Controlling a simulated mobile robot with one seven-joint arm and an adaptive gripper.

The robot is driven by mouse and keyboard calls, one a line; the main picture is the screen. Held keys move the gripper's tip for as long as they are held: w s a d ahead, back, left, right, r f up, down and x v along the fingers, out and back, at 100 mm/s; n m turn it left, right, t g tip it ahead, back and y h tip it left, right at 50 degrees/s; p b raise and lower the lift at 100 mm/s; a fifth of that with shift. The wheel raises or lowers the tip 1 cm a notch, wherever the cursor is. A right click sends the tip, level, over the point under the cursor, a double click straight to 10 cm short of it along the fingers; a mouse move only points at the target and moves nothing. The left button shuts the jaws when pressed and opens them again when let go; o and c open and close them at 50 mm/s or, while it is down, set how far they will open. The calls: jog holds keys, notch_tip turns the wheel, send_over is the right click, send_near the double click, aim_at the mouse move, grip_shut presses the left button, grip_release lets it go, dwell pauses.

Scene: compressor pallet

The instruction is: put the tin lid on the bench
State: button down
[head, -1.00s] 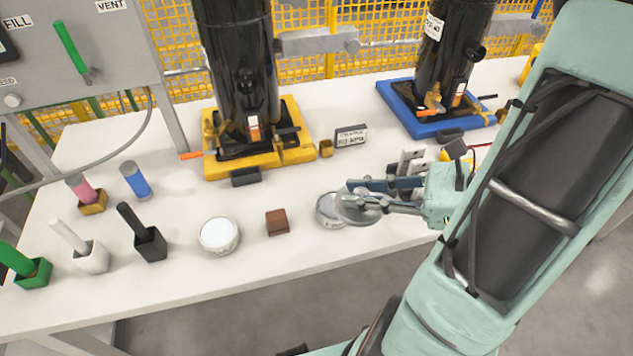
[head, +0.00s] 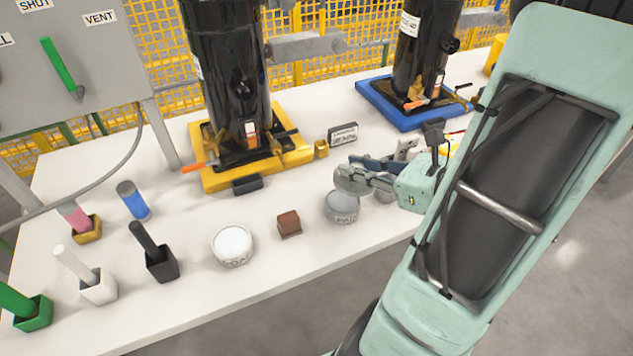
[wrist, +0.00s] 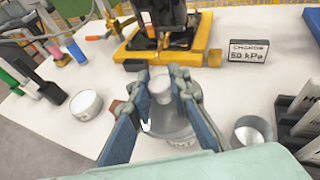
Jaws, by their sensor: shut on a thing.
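My gripper (head: 368,174) is shut on the tin lid (head: 351,180), a grey round disc held tilted above the bench (head: 300,262). In the wrist view the lid's pale knob (wrist: 160,88) sits between the two blue-grey fingers. In the head view the lid appears just above and behind a grey labelled tin (head: 342,208); I cannot tell the exact gap. A second grey tin (head: 384,197) is partly hidden by my gripper in the head view; the wrist view shows it open (wrist: 252,130).
A white-topped tin (head: 232,244) and a brown block (head: 289,223) stand to the left. Behind are a black compressor on a yellow tray (head: 215,181), a small sign (head: 343,134) and a blue tray (head: 385,107). The front strip of bench is clear.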

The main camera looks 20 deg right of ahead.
jog(key=shift+w+f+m+h, duration=0.25)
jog(key=shift+w+m+h, duration=0.05)
jog(key=shift+w+h, duration=0.1)
jog(key=w+f+b, duration=0.3)
jog(key=w+f, duration=0.2)
jog(key=w, duration=0.4)
send_over(325, 179)
jog(key=f, duration=0.2)
jog(key=f+b, duration=0.1)
jog(key=shift+s+f, duration=0.35)
jog(key=shift+w+f, duration=0.3)
jog(key=shift+f, duration=0.15)
jog(key=shift+w+f+b, duration=0.1)
jog(key=shift+f+b, duration=0.45)
jog(key=shift+f, duration=1)
jog(key=shift+f, duration=0.2)
jog(key=c, duration=1.8)
grip_release()
jog(key=shift+r, duration=0.15)
